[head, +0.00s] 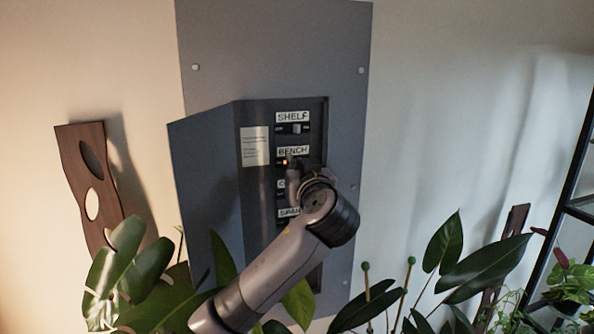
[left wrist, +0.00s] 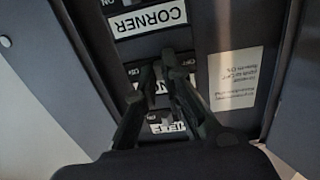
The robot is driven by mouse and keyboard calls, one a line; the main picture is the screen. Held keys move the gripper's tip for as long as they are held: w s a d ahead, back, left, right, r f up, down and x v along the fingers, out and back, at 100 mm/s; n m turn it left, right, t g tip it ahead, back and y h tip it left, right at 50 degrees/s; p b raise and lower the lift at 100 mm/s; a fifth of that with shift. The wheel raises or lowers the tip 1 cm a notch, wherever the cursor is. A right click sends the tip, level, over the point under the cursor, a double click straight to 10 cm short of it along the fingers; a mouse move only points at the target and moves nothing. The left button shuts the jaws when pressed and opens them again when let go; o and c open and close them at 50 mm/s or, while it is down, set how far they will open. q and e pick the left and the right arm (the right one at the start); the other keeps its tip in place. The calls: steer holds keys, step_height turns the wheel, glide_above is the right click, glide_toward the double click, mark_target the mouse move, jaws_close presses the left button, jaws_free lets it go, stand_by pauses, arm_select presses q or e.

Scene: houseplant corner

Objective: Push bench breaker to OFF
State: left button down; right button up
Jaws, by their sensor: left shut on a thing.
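The BENCH label (head: 293,151) is in the open grey breaker panel, second from the top, under the SHELF label. My left gripper (head: 293,172) reaches the row just below BENCH and covers most of the bench breaker. A small orange spot glows at the left of that row. In the left wrist view, which is upside down, my left gripper's fingers (left wrist: 165,72) close together between the CORNER label (left wrist: 147,20) and the partly hidden BENCH label. They are shut on the bench breaker's handle, which they hide; its position cannot be read. My right gripper is not in view.
The shelf breaker (head: 297,128) sits just above, and the CORNER and SPARE rows lie below, partly behind my arm. The panel door (head: 205,190) stands open at left. Leafy plants (head: 450,280) fill the bottom. A wooden plaque (head: 92,180) hangs left.

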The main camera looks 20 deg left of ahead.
arm_select(q)
steer(key=shift+s+a+m+t+h+b, duration=0.15)
steer(key=shift+m+t+h+b, duration=0.15)
steer(key=shift+m+h, duration=0.35)
steer(key=shift+a+m+t+h+b, duration=0.2)
steer(key=shift+m+t+h+b, duration=0.15)
steer(key=shift+h, duration=0.55)
steer(key=shift+s+a+m+t+h+b, duration=0.15)
steer(key=shift+m+t+h, duration=0.1)
steer(key=shift+m+h, duration=0.45)
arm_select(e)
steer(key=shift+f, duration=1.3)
arm_select(q)
steer(key=shift+w, duration=0.1)
steer(key=c, duration=1.8)
jaws_free()
steer(key=shift+o, duration=0.4)
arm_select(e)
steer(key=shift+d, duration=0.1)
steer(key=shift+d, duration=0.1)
arm_select(q)
steer(key=shift+d+n+y, duration=0.1)
steer(key=shift+n+y, duration=0.15)
steer(key=shift+n, duration=0.05)
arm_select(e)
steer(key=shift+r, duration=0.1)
